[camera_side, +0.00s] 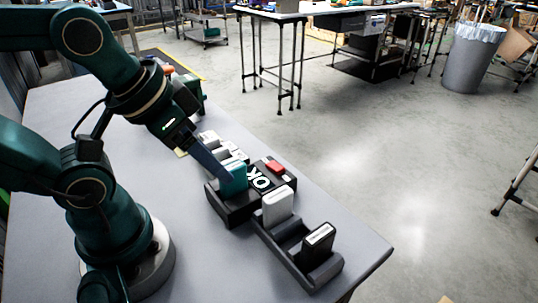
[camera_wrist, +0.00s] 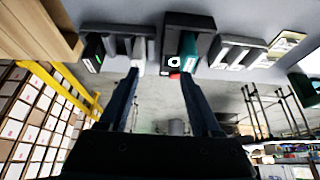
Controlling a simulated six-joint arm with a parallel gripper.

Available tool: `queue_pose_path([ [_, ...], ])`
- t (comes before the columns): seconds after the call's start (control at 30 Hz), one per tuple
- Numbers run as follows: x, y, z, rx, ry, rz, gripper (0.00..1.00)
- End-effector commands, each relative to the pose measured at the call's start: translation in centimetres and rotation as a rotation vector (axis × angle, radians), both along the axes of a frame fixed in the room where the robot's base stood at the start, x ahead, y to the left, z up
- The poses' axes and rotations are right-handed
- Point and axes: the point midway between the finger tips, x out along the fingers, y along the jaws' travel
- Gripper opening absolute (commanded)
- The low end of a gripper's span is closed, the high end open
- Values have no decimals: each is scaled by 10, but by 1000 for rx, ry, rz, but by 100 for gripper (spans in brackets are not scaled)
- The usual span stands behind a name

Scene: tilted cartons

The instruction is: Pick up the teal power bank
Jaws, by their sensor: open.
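The teal power bank (camera_side: 234,179) stands in a black carton-like holder (camera_side: 237,213) near the table's right edge in the side view.
A red item (camera_side: 274,166) lies on the black box beside the power bank. A dark rack (camera_side: 300,262) in front holds a white block (camera_side: 277,205) and a black block (camera_side: 318,238). More pale blocks (camera_side: 212,140) stand behind.

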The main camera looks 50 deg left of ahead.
Motion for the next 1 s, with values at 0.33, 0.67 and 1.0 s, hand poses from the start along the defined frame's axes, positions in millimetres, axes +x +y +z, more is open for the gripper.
queue_pose_path([
  [0.33, 33, 16, 1, 57, 167, -66, 65],
  [0.67, 62, 47, -39, 23, 424, -24, 65],
  [1.0, 61, 56, -65, -4, 495, 10, 65],
])
